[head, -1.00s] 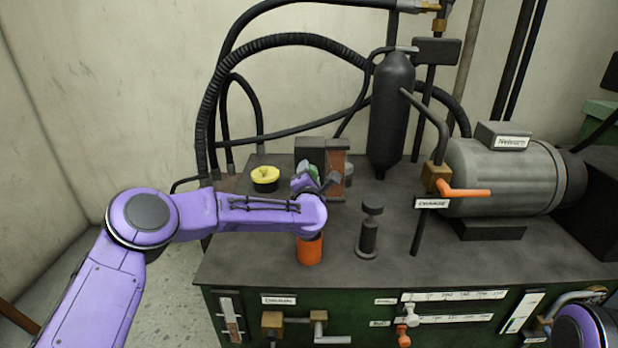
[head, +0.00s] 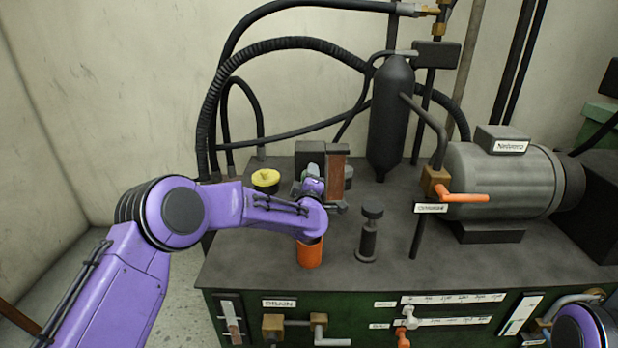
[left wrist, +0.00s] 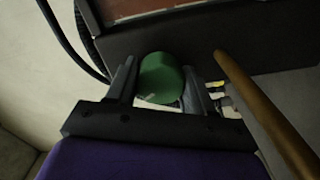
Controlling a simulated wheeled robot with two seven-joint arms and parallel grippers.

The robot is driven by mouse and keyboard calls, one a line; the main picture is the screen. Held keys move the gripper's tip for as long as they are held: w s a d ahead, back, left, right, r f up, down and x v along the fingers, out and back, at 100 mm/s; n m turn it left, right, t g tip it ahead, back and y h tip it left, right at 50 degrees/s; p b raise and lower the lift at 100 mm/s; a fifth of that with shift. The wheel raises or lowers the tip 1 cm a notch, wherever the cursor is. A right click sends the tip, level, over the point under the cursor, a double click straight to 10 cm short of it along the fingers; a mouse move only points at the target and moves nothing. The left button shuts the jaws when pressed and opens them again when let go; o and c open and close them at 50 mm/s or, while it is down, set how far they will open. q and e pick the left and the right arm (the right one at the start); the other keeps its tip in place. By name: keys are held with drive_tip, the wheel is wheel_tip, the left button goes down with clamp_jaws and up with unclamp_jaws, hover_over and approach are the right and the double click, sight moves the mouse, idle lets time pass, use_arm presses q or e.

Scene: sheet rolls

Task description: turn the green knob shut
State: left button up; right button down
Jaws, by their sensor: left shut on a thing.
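The green knob (left wrist: 162,75) is round and sits between the two dark fingers of my left gripper (left wrist: 160,84) in the left wrist view. The fingers are shut on its sides, in front of a dark block.
An orange cylinder (head: 310,254) stands under my left wrist. A dark post (head: 369,238) stands to its right, and a yellow-topped knob (head: 266,178) to the left. A black bottle (head: 391,115), an orange-handled valve (head: 465,197) and a grey motor (head: 505,180) are further right.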

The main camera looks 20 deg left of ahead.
use_arm(q)
drive_tip(key=m, duration=0.3)
drive_tip(key=shift+p, duration=0.4)
drive_tip(key=shift+m, duration=1.4)
drive_tip(key=shift+f+m+p, duration=0.1)
drive_tip(key=shift+m+p, duration=0.2)
drive_tip(key=o, duration=1)
drive_tip(key=shift+s, duration=0.1)
